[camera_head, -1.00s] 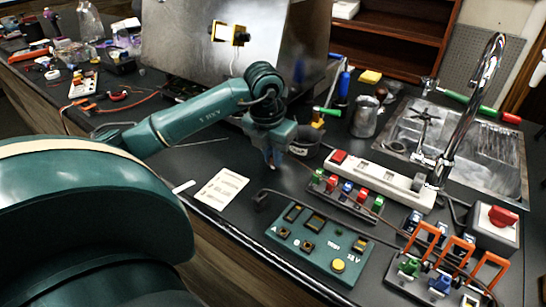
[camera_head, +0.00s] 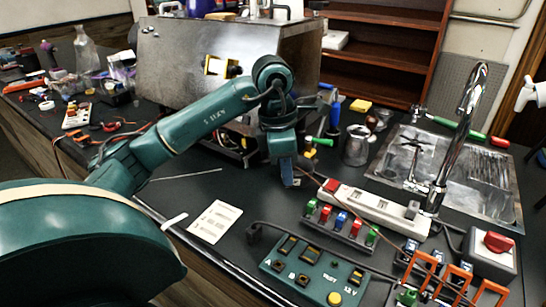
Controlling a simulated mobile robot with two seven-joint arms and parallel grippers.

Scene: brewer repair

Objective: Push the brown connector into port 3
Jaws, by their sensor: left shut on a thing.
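My left gripper (camera_head: 289,180) comes in from the left and points down above the black bench, in front of the metal brewer (camera_head: 190,65). Its fingers are shut. The brown connector is not clear between them; it is hidden or too small to make out. A thin reddish-brown wire (camera_head: 318,184) runs from near the fingertips toward the right. Wiring shows in the brewer's low opening (camera_head: 236,145), partly behind my arm. I cannot make out port 3. My right gripper is not in view.
A green test panel (camera_head: 318,270), a rack of coloured connectors (camera_head: 342,226) and a white power strip (camera_head: 375,207) lie right of the gripper. A card (camera_head: 215,222) lies to its front left. A metal jug (camera_head: 356,147) and the sink tap (camera_head: 460,130) stand farther right.

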